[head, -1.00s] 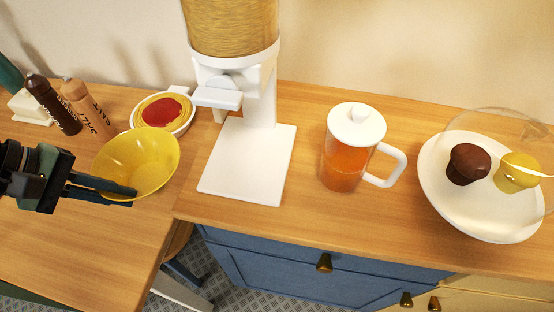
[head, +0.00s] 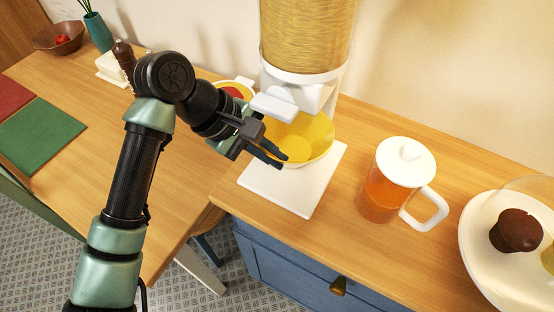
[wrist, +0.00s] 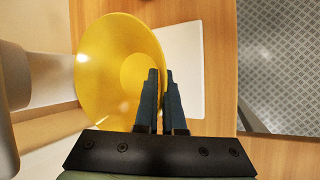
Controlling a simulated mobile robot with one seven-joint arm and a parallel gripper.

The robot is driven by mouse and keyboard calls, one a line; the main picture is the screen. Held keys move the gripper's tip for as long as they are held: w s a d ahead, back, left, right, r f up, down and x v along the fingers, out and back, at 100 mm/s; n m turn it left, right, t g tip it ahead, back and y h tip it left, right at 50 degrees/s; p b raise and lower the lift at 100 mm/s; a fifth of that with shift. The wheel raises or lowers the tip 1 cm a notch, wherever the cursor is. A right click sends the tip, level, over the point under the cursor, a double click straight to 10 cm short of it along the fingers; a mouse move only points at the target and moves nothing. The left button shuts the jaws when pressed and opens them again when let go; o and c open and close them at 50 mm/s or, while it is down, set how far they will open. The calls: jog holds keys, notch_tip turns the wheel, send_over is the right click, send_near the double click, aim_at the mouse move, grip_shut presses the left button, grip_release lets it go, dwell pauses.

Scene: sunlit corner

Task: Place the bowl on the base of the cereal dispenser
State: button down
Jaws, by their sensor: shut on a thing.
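The yellow bowl (head: 300,143) is over the white base (head: 274,193) of the cereal dispenser (head: 306,40), below its white spout (head: 275,107). My gripper (head: 276,155) is shut on the near left part of the bowl's rim. In the wrist view, the fingers (wrist: 160,100) pinch the rim of the bowl (wrist: 108,62), and part of the base (wrist: 185,70) shows beside it. The bowl looks roughly upright. I cannot tell whether its underside touches the base.
An orange-filled pitcher (head: 384,185) with a white lid stands right of the base. A plate (head: 480,250) with muffins is at the far right. A dish with red sauce (head: 232,91) is behind my gripper. The counter's front edge is close to the base.

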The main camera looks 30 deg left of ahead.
jog(key=shift+w+d, duration=0.2)
jog(key=shift+d, duration=0.05)
jog(key=shift+f, duration=1.75)
jog(key=shift+f, duration=0.15)
jog(key=c, duration=1)
grip_release()
